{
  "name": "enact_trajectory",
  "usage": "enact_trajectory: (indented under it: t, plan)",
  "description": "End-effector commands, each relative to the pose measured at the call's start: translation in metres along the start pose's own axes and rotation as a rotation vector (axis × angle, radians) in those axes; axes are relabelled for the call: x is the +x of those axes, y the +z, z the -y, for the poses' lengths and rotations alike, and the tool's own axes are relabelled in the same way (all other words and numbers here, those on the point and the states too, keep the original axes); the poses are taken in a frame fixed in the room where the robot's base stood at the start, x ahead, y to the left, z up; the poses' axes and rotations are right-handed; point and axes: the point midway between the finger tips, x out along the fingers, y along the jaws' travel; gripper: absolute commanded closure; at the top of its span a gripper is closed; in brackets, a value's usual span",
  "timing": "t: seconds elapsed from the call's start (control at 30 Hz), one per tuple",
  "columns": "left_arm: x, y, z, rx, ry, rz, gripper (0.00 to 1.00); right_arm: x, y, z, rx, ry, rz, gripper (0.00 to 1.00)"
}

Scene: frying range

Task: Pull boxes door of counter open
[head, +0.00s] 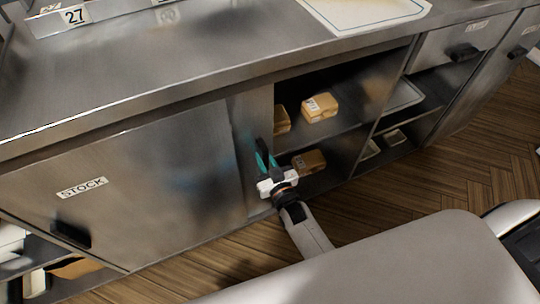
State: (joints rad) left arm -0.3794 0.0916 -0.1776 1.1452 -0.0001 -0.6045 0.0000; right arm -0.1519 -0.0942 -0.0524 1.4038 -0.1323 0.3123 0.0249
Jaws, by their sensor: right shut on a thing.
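The counter (130,75) is brushed steel and runs across the view. The boxes door (252,115) is a steel panel that shows as a narrow strip beside the STOCK door, with an open compartment to its right. My right gripper (265,158) is at the right edge of this panel, shut on its dark handle, which the fingers mostly hide. Several tan boxes, one of them here (319,107), stand on two levels inside the opening. My left gripper is not in view.
The STOCK door (140,190) with its black handle (71,235) covers the left part of the counter. A white board (365,10) lies on top. Wooden floor (440,185) is clear in front.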

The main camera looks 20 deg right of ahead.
Motion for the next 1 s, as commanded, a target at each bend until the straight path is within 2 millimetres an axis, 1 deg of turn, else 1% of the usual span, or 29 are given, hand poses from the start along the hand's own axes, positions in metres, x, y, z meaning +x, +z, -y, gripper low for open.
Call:
enact_trajectory:
  t: [0.3,0.33,0.43,0.67,0.77,0.87,0.9,1.0]
  plan:
    - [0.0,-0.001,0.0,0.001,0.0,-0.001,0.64,0.0,0.001,-0.001,-0.001,0.001,0.004,1.0]
    - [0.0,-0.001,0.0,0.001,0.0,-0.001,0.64,0.0,0.001,-0.001,-0.001,0.001,0.004,0.75]
    - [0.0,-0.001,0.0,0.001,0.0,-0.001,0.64,0.0,0.001,0.0,-0.001,0.0,0.003,0.59]
    - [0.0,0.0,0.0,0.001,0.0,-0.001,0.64,0.0,0.0,0.0,-0.001,0.0,0.002,0.58]
    - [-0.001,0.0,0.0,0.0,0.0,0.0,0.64,-0.003,0.0,0.0,-0.001,0.0,0.0,0.58]
    - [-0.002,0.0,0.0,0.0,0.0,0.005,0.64,-0.014,0.0,0.0,-0.001,0.0,-0.001,0.58]
    - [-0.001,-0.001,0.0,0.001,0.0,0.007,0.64,-0.021,0.0,0.0,-0.001,0.0,-0.001,0.58]
    - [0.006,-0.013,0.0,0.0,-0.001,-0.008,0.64,-0.039,0.0,0.0,-0.001,0.0,-0.002,0.58]
